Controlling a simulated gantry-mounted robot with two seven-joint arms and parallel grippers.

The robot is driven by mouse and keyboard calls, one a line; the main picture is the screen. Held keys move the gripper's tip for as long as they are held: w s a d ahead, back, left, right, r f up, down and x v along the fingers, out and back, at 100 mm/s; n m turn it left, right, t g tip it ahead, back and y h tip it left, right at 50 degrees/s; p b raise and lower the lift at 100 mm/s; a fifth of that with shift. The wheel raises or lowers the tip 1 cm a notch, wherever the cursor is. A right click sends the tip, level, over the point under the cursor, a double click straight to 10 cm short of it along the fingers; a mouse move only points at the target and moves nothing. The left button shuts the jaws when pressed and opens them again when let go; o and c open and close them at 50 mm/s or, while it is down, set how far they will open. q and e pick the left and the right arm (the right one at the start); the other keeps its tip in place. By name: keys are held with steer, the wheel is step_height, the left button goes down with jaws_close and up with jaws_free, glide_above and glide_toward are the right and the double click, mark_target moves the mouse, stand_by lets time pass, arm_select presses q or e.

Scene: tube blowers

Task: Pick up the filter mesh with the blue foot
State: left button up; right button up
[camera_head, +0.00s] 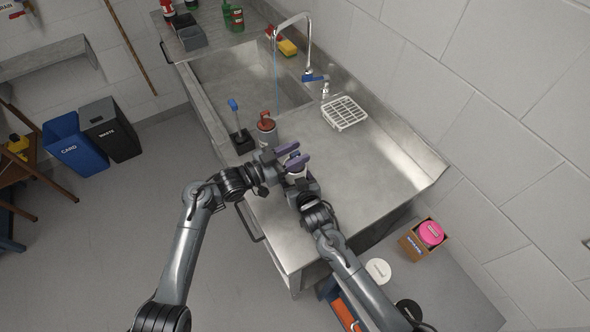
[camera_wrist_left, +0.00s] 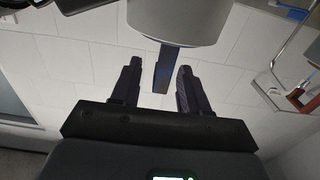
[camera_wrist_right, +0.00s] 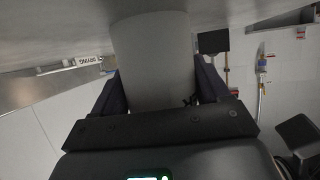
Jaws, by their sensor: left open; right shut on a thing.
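My left gripper (camera_head: 293,155) is open, with two purple fingers beside the pale cylinder (camera_head: 297,171) above the steel counter. In the left wrist view the grey cylinder (camera_wrist_left: 180,20) hangs just beyond the open fingers (camera_wrist_left: 160,85). A dark bluish strip (camera_wrist_left: 167,68) extends from it, appearing between those fingers; I cannot tell whether it is the mesh's blue foot or a finger of my right gripper. My right gripper (camera_head: 301,186) is shut around the cylinder (camera_wrist_right: 153,60), its fingers on both sides. No mesh surface can be made out.
A red-topped canister (camera_head: 267,130) and a blue-handled brush in a dark holder (camera_head: 242,144) stand left of the grippers. The sink (camera_head: 235,75), tap (camera_head: 309,45) and white rack (camera_head: 344,113) are behind. The right counter (camera_head: 365,165) is clear.

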arm_select(q)
steer(key=shift+c, duration=0.4)
jaws_close()
step_height(320, 180, up, 10)
stand_by(0.7)
arm_select(e)
steer(key=o, duration=1.1)
